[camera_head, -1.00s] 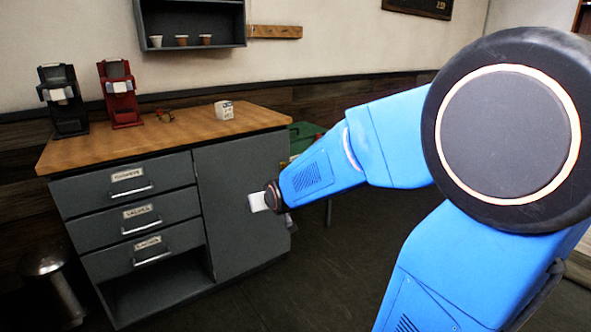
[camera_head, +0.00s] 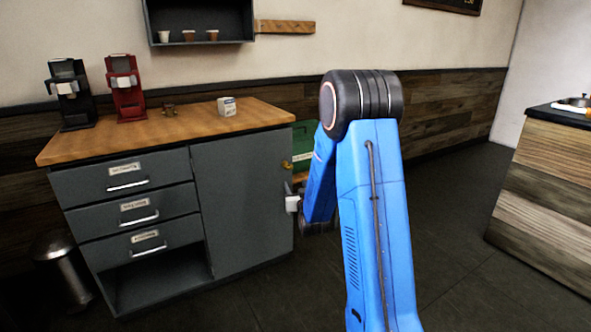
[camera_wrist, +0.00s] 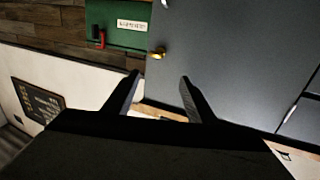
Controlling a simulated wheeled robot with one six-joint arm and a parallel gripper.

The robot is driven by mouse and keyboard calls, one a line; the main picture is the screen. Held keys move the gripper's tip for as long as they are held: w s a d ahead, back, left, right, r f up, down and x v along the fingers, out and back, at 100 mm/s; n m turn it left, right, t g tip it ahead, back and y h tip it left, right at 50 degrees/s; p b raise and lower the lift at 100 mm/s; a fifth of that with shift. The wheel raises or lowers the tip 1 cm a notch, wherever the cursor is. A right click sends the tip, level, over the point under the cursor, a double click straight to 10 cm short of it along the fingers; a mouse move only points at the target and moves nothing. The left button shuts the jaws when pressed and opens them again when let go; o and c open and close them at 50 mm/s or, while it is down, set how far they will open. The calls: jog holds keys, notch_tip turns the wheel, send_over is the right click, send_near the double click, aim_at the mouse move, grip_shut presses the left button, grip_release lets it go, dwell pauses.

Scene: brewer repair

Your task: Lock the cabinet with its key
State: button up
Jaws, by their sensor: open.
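The grey cabinet (camera_head: 235,210) stands at left centre under a wooden top, and its right-hand door (camera_head: 245,215) looks closed. A small brass-coloured piece (camera_head: 286,165) sits near the door's upper right edge. It also shows in the wrist view (camera_wrist: 159,53), just beyond the fingertips; I cannot tell whether it is the key, the lock or a knob. My gripper (camera_wrist: 160,78) is open and empty, its two dark fingers apart and not touching the brass piece. In the head view my gripper (camera_head: 290,190) is beside the door's right edge, partly hidden by my arm.
Three drawers (camera_head: 130,205) and an open shelf are left of the door. Two coffee machines (camera_head: 125,88) and a white cup (camera_head: 227,106) stand on the top. A counter (camera_head: 545,190) stands right; floor between is clear.

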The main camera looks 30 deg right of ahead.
jog(key=d, duration=0.1)
send_near(290, 168)
jog(key=x, duration=0.9)
jog(key=shift+w, duration=0.35)
jog(key=c, duration=1)
